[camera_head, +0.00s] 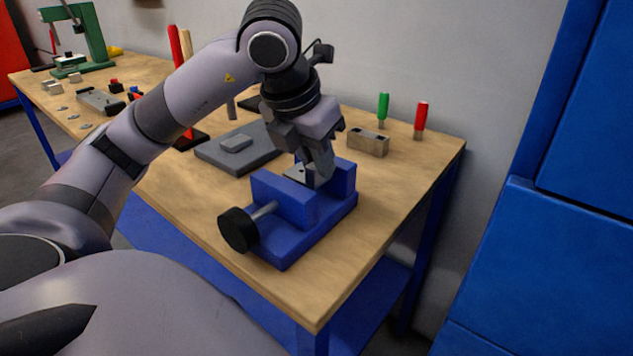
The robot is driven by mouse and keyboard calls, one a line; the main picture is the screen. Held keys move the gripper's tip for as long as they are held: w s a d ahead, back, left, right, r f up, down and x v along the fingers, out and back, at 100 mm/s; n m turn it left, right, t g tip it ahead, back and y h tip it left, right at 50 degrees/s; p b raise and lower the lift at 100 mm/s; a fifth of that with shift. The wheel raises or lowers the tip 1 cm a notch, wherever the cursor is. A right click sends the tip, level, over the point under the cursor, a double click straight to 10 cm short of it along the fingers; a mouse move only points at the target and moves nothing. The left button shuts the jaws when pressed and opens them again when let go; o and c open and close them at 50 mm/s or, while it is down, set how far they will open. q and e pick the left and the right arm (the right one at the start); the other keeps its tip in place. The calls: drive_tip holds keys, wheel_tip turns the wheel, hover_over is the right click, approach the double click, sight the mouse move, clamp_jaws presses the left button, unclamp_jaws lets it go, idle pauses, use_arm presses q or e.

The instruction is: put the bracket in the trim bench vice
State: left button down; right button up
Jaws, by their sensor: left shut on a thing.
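The blue trim bench vice (285,203) stands near the front of the wooden bench, with its black handle knob (238,230) toward the left front. My left gripper (318,176) reaches down over the gap between the vice jaws. It is shut on the bracket (298,174), a small grey metal plate that shows at the jaw opening. The fingers and the front jaw hide most of the bracket, so I cannot tell how deep it sits or whether it touches the jaws. My right gripper is not in view.
A grey plate with a small block (238,147) lies left of the vice. A metal block with holes (368,142) and green (383,106) and red (421,118) handled tools stand behind it. A green press (80,40) is far left. The bench's front right is clear.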

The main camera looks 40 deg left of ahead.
sight(312, 167)
use_arm(q)
wheel_tip(312, 167, down, 4)
drive_tip(key=shift+r+b, duration=0.2)
drive_tip(key=shift+b, duration=0.15)
drive_tip(key=shift+f, duration=0.15)
drive_tip(key=c, duration=1)
unclamp_jaws()
drive_tip(key=shift+c, duration=0.2)
